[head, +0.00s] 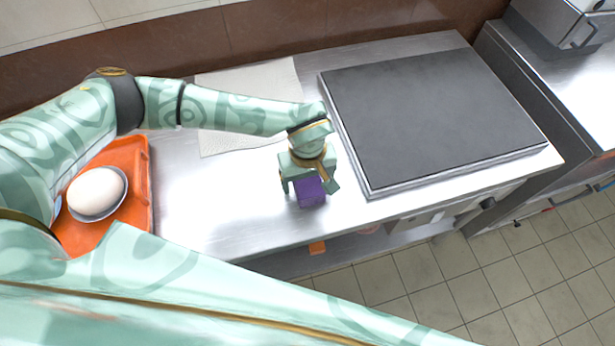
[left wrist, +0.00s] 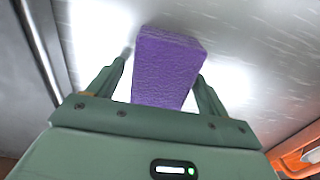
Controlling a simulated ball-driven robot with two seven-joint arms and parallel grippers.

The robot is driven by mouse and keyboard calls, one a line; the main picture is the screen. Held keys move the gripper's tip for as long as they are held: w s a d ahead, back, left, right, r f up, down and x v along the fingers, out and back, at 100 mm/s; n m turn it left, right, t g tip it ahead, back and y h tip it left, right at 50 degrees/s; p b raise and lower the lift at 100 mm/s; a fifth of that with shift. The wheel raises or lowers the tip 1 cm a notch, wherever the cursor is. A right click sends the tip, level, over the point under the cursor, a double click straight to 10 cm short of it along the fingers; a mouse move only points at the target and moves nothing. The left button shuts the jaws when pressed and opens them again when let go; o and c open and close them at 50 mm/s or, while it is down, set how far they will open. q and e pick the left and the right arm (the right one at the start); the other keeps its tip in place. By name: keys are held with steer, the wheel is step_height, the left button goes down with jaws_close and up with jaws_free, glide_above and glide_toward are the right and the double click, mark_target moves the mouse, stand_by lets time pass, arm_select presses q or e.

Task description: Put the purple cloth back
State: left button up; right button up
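The purple cloth (head: 311,192) looks like a small thick block near the front edge of the steel counter, left of the dark griddle plate. It also shows in the left wrist view (left wrist: 167,68), between the two fingers. My left gripper (head: 310,187) points down over it, with a finger on each side. A narrow gap shows beside the cloth at the left finger; at the right finger, contact is hard to judge. The gripper looks open around the cloth. Whether the cloth rests on the counter is hidden. My right gripper is not in view.
An orange tray (head: 139,180) with a white round item in a bowl (head: 97,194) lies at the left. A pale sheet (head: 270,80) lies at the back. The large dark griddle plate (head: 430,115) stands close at right. Bare steel (head: 215,195) lies left of my gripper.

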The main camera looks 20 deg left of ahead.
arm_select(q)
steer(key=shift+r, duration=0.1)
steer(key=shift+r, duration=0.3)
step_height(320, 180, up, 10)
steer(key=shift+r+p, duration=0.15)
steer(key=shift+p, duration=1.1)
steer(key=shift+r, duration=0.65)
